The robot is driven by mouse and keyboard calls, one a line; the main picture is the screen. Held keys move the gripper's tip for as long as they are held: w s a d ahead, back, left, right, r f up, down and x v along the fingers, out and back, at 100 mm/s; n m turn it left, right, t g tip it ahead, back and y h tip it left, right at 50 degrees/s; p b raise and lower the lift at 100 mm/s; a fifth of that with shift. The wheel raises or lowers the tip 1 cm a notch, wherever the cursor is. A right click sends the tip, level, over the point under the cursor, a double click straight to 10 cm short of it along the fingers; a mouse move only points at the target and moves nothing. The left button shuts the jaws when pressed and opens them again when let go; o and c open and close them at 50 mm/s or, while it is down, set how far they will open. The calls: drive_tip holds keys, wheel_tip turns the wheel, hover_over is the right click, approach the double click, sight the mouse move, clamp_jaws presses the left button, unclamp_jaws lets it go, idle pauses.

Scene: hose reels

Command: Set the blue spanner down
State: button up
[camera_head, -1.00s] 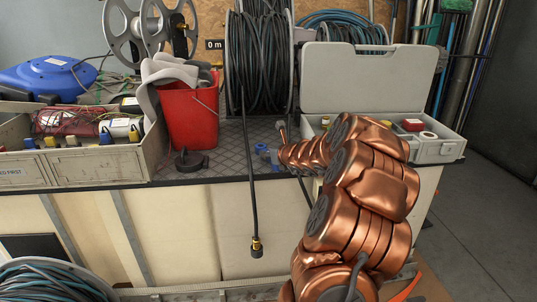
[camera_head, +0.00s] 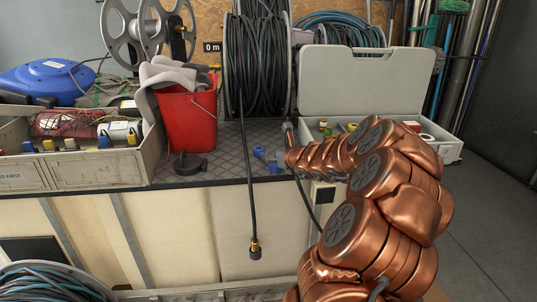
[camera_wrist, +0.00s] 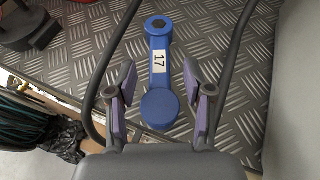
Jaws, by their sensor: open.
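The blue spanner (camera_wrist: 159,84) lies on the dark checker-plate top (camera_wrist: 242,115), between the spread fingers of my gripper (camera_wrist: 160,82) in the wrist view. It has a round end near the palm, a ring end with a dark hex centre farther off, and a white label reading 17. Both purple-grey fingers stand apart from its sides, so my gripper is open. In the head view only part of the blue spanner (camera_head: 267,158) shows, left of my copper arm's end. My fingers are hidden or too small to make out there.
A red bucket (camera_head: 187,120) with a grey cloth stands left of the spanner. A black hose (camera_head: 247,180) hangs over the front edge from a reel behind. An open grey case (camera_head: 360,80) stands to the right. Bare plate shows between bucket and hose.

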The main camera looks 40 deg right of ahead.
drive_tip(key=p+v, duration=0.1)
drive_tip(key=v, duration=0.6)
drive_tip(key=shift+p, duration=0.4)
drive_tip(key=shift+s, duration=0.1)
